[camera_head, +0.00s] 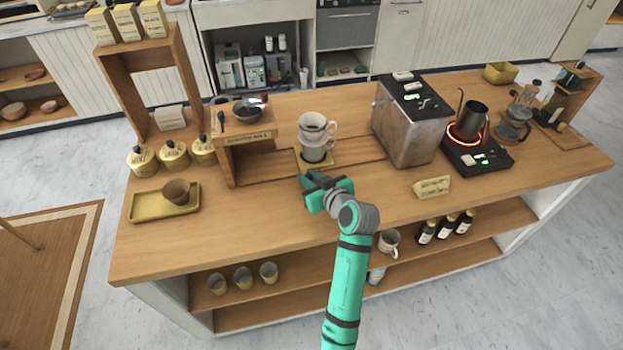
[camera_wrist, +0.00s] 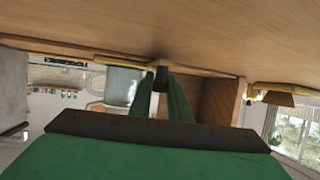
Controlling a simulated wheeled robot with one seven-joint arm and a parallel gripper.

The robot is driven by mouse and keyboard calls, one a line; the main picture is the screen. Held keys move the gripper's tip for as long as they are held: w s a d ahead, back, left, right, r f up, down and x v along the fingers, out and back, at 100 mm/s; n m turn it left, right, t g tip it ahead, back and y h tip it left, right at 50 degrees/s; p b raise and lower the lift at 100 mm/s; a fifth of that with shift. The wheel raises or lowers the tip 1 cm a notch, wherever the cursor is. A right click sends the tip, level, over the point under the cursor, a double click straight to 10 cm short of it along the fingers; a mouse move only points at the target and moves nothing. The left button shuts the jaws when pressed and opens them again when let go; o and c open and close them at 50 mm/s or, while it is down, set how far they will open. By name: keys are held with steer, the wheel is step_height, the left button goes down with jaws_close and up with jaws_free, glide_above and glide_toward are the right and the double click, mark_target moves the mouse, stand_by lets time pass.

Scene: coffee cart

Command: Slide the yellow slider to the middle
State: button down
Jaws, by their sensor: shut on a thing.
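The yellow slider (camera_head: 299,158) is a flat plate in a long slot in the wooden counter, near mid-slot and right of the small wooden shelf. A white dripper (camera_head: 312,128) on a glass vessel (camera_head: 314,155) stands on it. My gripper (camera_head: 306,180) is at the slider's front, low over the counter. In the wrist view, which is upside down, my two green fingers (camera_wrist: 162,90) are closed around a small dark knob (camera_wrist: 161,78) at the slider's yellow edge (camera_wrist: 160,64). The grip itself is partly hidden in the head view.
The small wooden shelf (camera_head: 245,138) borders the slot's left part. A metal machine (camera_head: 405,130) stands right of the slot, with a glowing hot plate and kettle (camera_head: 468,122) beyond. A yellow tray (camera_head: 140,207) with a brown cup is at left. The front counter is mostly clear.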

steer(key=shift+d, duration=0.15)
steer(key=c, duration=1.7)
jaws_free()
steer(key=shift+o, duration=0.2)
steer(key=v, duration=1)
steer(key=shift+s+d+r, duration=0.15)
steer(key=shift+s, duration=0.1)
